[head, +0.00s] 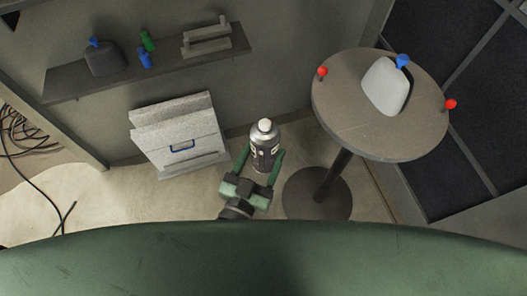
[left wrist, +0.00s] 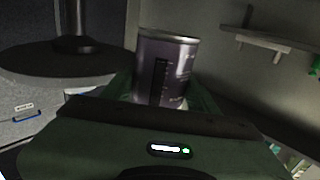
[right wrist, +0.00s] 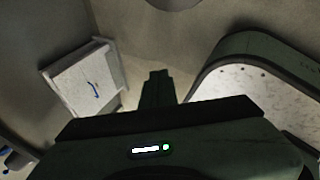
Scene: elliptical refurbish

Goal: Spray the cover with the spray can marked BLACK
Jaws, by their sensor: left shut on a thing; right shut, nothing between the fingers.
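A spray can (head: 264,146) with a dark label and a pale cap stands upright between the fingers of my left gripper (head: 262,165). The can also shows in the left wrist view (left wrist: 166,68), where its label text is too small to read. The pale rounded cover (head: 385,87) with a blue piece at its top lies on the round table (head: 350,130), apart from the can and to its right. My right gripper (right wrist: 157,75) is shut and empty in the right wrist view, and I do not see it in the head view.
Two red-topped pieces (head: 322,71) (head: 450,104) stand at the table's edges. A wall shelf (head: 62,88) holds a dark rounded part (head: 104,60), small green and blue items and grey blocks. A grey drawer unit (head: 178,135) stands below it. Black cables hang at the far left.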

